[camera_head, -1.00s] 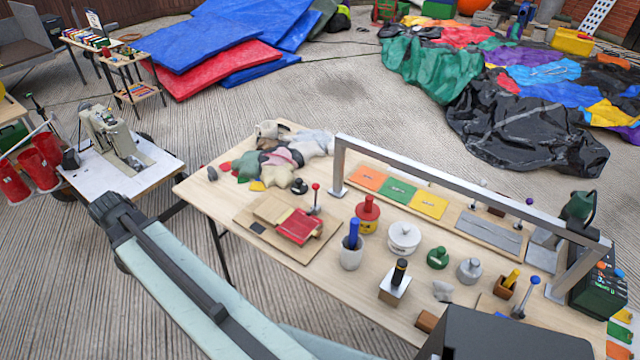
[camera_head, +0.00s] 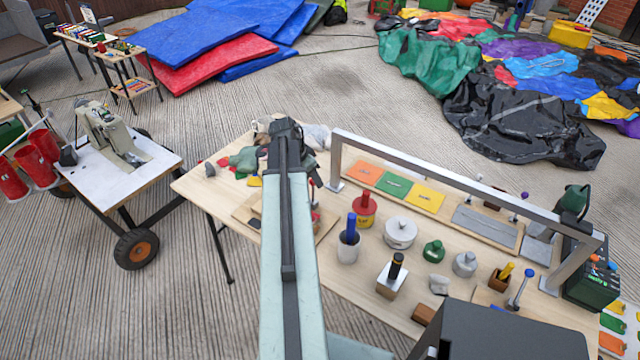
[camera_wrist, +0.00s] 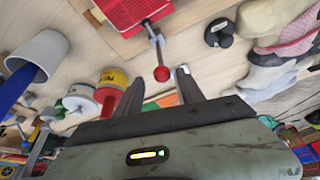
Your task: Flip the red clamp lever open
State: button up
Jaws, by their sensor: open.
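The clamp lever shows in the wrist view as a metal rod with a red ball knob (camera_wrist: 161,73). It rises from a red ribbed block (camera_wrist: 125,10) on a wooden board (camera_wrist: 155,22). My gripper (camera_wrist: 160,78) is open, with one dark finger on each side of the knob in the picture. I cannot tell whether the knob is at finger depth, and I see no clear contact. In the head view my arm covers most of the clamp and its board (camera_head: 247,212).
A white cup with a blue handle (camera_head: 348,245), a red-and-yellow pot (camera_head: 363,208) and a white lidded pot (camera_head: 400,232) stand right of the clamp. A metal frame (camera_head: 450,180) spans the table.

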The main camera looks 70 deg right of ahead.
jog(key=b+x, duration=0.5)
jog(key=x, duration=0.1)
jog(key=shift+f, duration=0.25)
jog(key=shift+r, duration=0.1)
grip_shut()
jog(key=shift+s, duration=0.1)
dwell(0.8)
